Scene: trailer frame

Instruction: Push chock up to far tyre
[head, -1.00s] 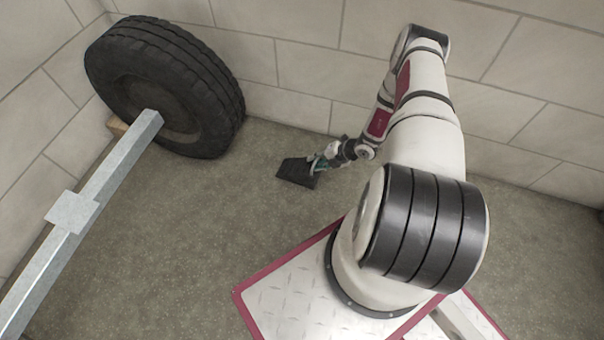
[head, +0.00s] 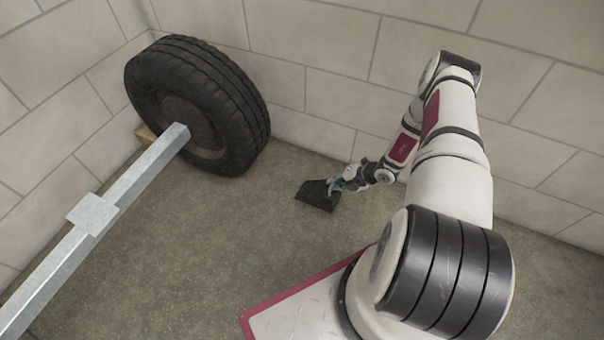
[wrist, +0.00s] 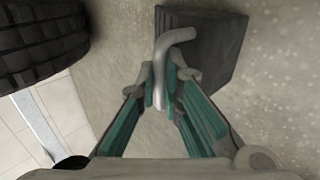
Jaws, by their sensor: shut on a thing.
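The black chock (head: 318,195) lies on the floor to the right of the tyre, with bare floor between them. In the wrist view the chock (wrist: 215,50) is a dark ribbed block with a bent grey metal handle (wrist: 162,75). My gripper (head: 338,185) is at the chock's right side, its fingers (wrist: 160,90) shut on the handle. The big black tyre (head: 225,95) stands upright near the wall corner. Its tread (wrist: 38,35) also shows at the upper left of the wrist view.
A galvanised steel beam (head: 130,185) runs from the tyre's hub to the lower left. A wooden block (head: 146,134) is partly hidden behind it. Pale block walls (head: 330,60) close off the back and left. The speckled floor (head: 220,225) is clear between beam and chock.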

